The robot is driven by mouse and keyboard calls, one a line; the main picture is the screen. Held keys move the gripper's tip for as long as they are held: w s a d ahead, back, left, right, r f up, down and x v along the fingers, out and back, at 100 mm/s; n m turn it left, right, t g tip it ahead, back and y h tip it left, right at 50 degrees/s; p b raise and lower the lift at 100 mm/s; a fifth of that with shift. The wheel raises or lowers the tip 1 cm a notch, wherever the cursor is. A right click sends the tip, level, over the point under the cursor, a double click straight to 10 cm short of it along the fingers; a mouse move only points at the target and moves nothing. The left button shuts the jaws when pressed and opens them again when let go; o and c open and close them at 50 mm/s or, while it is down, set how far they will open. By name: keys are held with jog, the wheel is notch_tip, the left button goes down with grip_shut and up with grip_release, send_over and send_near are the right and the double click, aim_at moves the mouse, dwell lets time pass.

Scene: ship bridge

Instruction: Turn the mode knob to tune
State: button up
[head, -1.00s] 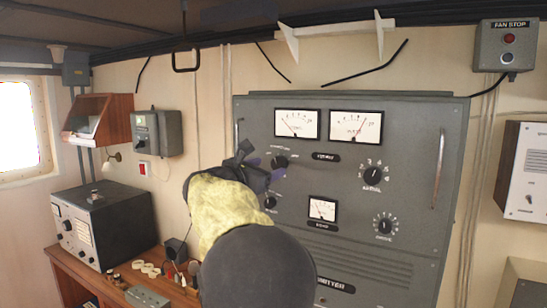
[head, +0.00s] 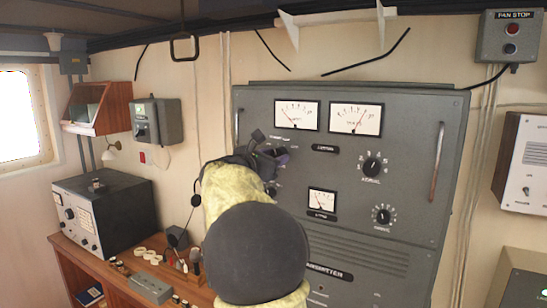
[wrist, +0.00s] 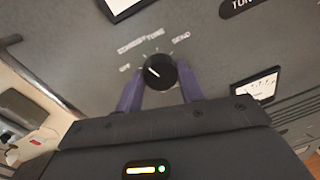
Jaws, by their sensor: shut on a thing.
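The mode knob (wrist: 159,72) is a round black knob with a white pointer line on the grey transmitter panel (wrist: 205,45). In the wrist view its printed labels run from OFF at the left through TUNE (wrist: 155,33) near the top to SEND at the right. The pointer line points to the upper left, towards the OFF side. My gripper (wrist: 159,85) has its two purple fingers on either side of the knob and is shut on it. In the head view my gripper (head: 270,158) is at the panel's upper left and hides most of the knob.
The panel (head: 405,150) also carries two large meters (head: 297,114), a small meter (head: 322,202), an AERIAL knob (head: 372,167) and another dial knob (head: 383,215). A grey radio set (head: 105,212) stands on the wooden desk (head: 85,256) at the left.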

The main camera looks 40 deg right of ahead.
jog(key=shift+o, duration=0.2)
jog(key=shift+b, duration=0.3)
jog(key=m+b, duration=0.3)
jog(key=b, duration=0.1)
jog(key=shift+f, duration=0.2)
jog(key=m+b, duration=0.4)
jog(key=shift+r+y, duration=0.15)
jog(key=shift+y, duration=0.25)
jog(key=shift+c, duration=0.2)
jog(key=shift+m, duration=0.3)
jog(key=shift+s+r, duration=0.1)
jog(key=o, duration=1)
